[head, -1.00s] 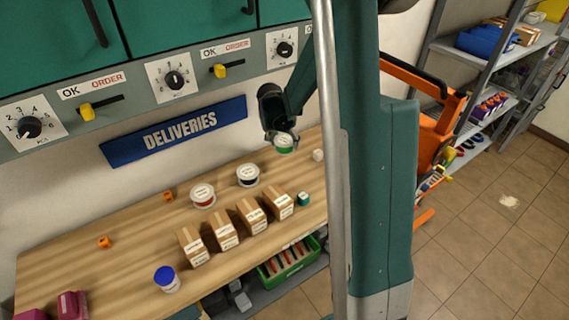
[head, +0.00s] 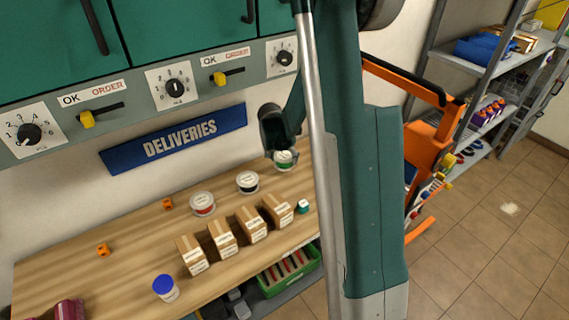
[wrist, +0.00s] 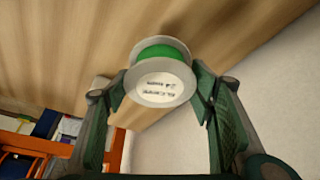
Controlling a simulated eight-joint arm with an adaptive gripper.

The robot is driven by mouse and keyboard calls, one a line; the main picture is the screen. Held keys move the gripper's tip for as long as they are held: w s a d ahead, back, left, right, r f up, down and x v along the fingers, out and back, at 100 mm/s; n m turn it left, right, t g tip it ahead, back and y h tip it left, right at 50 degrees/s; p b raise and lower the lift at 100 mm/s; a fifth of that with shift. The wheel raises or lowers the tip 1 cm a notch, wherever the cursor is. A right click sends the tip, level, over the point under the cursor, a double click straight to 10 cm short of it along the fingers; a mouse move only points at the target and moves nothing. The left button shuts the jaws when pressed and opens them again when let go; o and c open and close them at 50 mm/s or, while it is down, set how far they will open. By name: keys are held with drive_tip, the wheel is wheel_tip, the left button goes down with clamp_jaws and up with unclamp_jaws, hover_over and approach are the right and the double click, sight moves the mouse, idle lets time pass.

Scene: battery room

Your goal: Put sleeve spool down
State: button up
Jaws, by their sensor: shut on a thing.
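The sleeve spool (wrist: 160,78) has pale round flanges, a green winding and a printed white label. In the wrist view it sits between the two fingertips of my gripper (wrist: 158,88), which is shut on it. In the head view the spool (head: 284,161) is low over the back right of the wooden bench (head: 130,232), in line with two other spools. I cannot tell whether it touches the wood. My gripper's dark body shows just above and left of it in the head view, and its fingers are partly hidden.
Several cardboard boxes (head: 222,238) form a row in front. A small teal item (head: 303,206) lies at the right. The DELIVERIES sign (head: 175,138) is on the wall behind.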

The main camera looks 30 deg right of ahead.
drive_tip(key=shift+f, duration=1.8)
drive_tip(key=shift+f, duration=0.15)
drive_tip(key=o, duration=1)
drive_tip(key=shift+r, duration=0.2)
drive_tip(key=shift+v, duration=6)
drive_tip(key=shift+d, duration=0.1)
